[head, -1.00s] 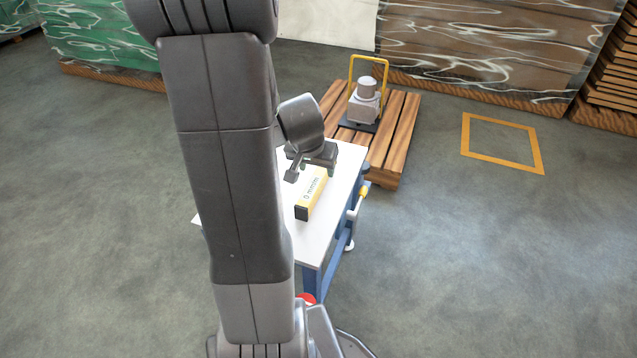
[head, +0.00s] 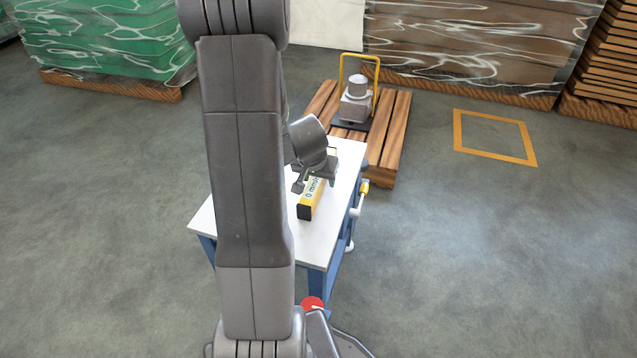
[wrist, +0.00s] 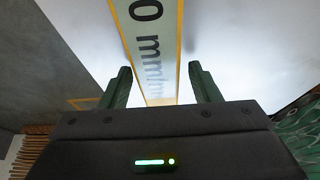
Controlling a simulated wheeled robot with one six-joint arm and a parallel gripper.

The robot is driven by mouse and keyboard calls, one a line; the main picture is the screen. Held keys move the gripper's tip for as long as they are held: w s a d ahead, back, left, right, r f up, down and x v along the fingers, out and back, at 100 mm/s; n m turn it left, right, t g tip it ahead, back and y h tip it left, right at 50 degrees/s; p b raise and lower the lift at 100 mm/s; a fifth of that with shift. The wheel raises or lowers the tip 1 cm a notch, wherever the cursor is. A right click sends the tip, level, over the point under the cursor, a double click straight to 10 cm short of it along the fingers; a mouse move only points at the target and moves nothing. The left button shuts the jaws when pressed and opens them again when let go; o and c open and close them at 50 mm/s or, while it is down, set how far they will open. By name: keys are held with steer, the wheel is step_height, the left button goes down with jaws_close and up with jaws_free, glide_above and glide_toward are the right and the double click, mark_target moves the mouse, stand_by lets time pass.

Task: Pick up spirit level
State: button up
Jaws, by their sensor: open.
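The spirit level (head: 308,204) is a yellow bar with a black end cap and a pale face marked "0 mm/m". It lies on the white-topped workbench (head: 235,222), its far part hidden by my gripper in the head view. My gripper (head: 316,180) is over the far part of the level. In the wrist view the level (wrist: 146,45) runs down between the two spread fingers of my gripper (wrist: 159,85). There is a gap on each side, and the jaws hold nothing.
Behind the bench is a wooden pallet (head: 392,140) bearing a grey machine (head: 355,104) with a yellow frame. A yellow-lined square (head: 494,136) marks the open floor to the right. Wrapped stacks (head: 105,45) line the back.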

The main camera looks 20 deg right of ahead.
steer(key=shift+r, duration=0.1)
jaws_close()
